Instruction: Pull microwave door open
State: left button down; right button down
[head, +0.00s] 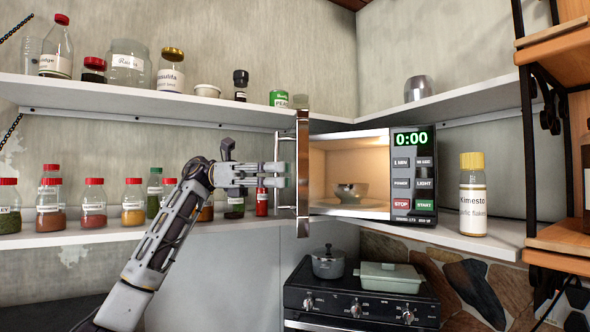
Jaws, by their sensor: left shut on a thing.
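The microwave (400,222) stands on the lower corner shelf with its door (303,150) swung open, seen nearly edge-on at the left of the lit cavity. A small metallic bowl (351,192) sits inside. The door's handle (279,142) is a thin upright bar on the door's left side. My left gripper (279,175) reaches in from the left and is shut on the handle at about its mid-height. The fingers hide that part of the handle. My right gripper is not in view.
Spice jars (93,203) line the lower shelf behind my left arm. A yellow-capped bottle (473,195) stands right of the microwave. Below is a stove (345,302) with a pot (328,262) and a covered dish (390,280). A wooden shelf unit (560,240) borders the right.

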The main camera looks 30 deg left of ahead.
pick_arm(q)
jog(key=s+a, duration=0.2)
jog(key=a, duration=0.4)
jog(key=shift+s+a, duration=0.25)
jog(key=shift+s, duration=0.1)
jog(key=c, duration=1.8)
grip_release()
jog(key=shift+w, duration=0.1)
jog(key=shift+r, duration=0.15)
jog(key=shift+r, duration=4.85)
